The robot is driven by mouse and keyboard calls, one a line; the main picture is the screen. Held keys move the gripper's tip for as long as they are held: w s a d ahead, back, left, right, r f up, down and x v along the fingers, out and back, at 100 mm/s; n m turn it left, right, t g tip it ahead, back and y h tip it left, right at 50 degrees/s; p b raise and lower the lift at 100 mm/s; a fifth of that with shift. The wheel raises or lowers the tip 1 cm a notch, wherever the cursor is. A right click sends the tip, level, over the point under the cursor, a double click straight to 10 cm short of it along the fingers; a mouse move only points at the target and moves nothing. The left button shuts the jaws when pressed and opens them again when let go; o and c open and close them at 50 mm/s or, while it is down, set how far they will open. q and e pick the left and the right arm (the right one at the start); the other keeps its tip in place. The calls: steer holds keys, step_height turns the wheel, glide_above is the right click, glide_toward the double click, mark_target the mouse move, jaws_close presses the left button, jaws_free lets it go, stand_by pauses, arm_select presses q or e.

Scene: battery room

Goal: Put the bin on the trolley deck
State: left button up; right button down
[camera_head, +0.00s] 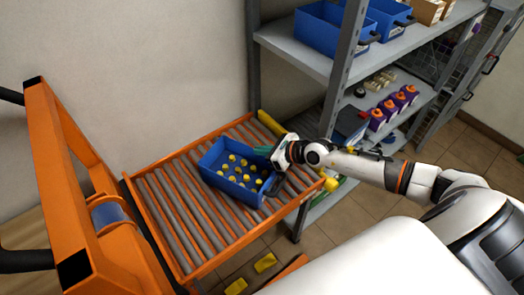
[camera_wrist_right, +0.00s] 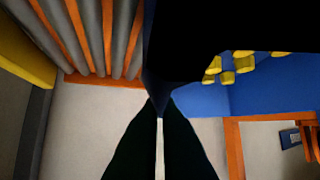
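The blue bin (camera_head: 233,178), with several yellow-topped pieces in it, is over the right part of the orange-framed trolley's roller deck (camera_head: 182,225). It looks level; I cannot tell surely whether its base touches the rollers. My right gripper (camera_head: 278,168) is at the bin's right end, by its dark handle (camera_head: 273,186). In the right wrist view the dark fingers (camera_wrist_right: 160,105) are nearly together at the bin (camera_wrist_right: 265,95), apparently shut on its handle; a black shape hides the exact contact. My left gripper is not in view.
The trolley's upright orange frame (camera_head: 50,170) stands at left. Bare rollers lie left of the bin. Yellow pieces (camera_head: 265,262) show below the deck's front edge.

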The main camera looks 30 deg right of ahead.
steer(key=shift+a, duration=0.1)
steer(key=c, duration=2)
jaws_free()
steer(key=shift+c, duration=0.2)
steer(key=o, duration=0.4)
steer(key=shift+s+r, duration=0.15)
steer(key=v, duration=1.1)
steer(key=shift+s+d, duration=0.25)
steer(key=shift+s, duration=0.05)
steer(key=shift+r, duration=0.15)
